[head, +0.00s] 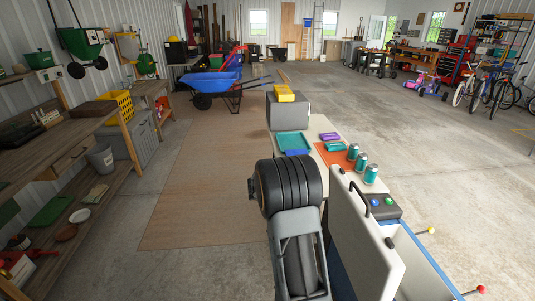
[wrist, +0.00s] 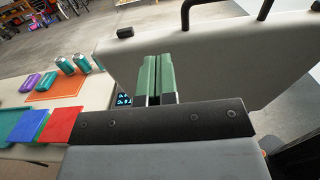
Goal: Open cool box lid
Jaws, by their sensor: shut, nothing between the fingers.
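The cool box (head: 433,262) has a blue outside and a pale inside, and stands at the lower right in the head view. In the head view my arm hides the gripper.
A table beyond the box holds an orange mat (head: 337,155) with several teal cans (head: 361,161), purple and green items, a teal tray (head: 291,141) and a grey case (head: 288,112). Concrete floor (head: 465,185) is clear to the right.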

